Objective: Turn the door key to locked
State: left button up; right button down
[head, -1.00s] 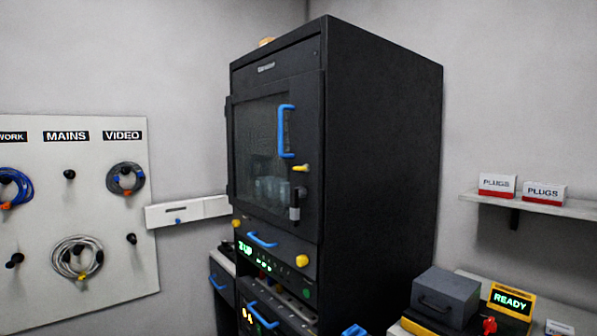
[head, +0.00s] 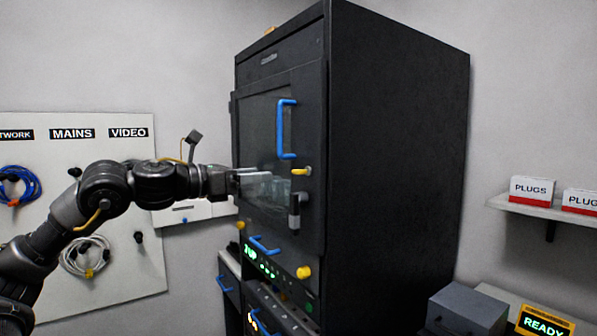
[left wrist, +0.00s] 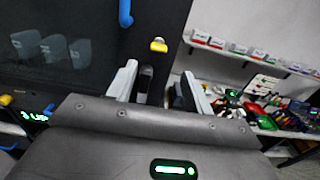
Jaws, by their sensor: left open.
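The black cabinet (head: 400,150) has a shut glass door with a blue handle (head: 281,128). A yellow key (head: 300,171) sits on the door's right edge below the handle; it also shows in the left wrist view (left wrist: 158,45). A dark latch with a grey top (head: 294,212) hangs below the key. My left gripper (head: 252,174) is open and empty in front of the door, left of the key. In the left wrist view its two fingers (left wrist: 160,88) are apart, with the key beyond them and the dark latch partly seen between them. My right gripper is not in view.
A pegboard with coiled cables (head: 90,258) stands at the left. A shelf with plug boxes (head: 532,190) and a grey box (head: 468,312) are at the right.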

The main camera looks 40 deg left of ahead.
aim_at(294, 171)
pick_arm(q)
jog(key=p+x, duration=0.4)
jog(key=x, duration=0.5)
jog(key=shift+w+r+p, duration=0.15)
jog(key=shift+w+p, duration=0.15)
jog(key=shift+p, duration=0.1)
jog(key=shift+w+d, duration=0.15)
jog(key=shift+w, duration=0.4)
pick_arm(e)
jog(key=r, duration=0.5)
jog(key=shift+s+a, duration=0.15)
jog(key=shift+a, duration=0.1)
pick_arm(q)
jog(key=shift+c, duration=0.5)
jog(key=c, duration=0.9)
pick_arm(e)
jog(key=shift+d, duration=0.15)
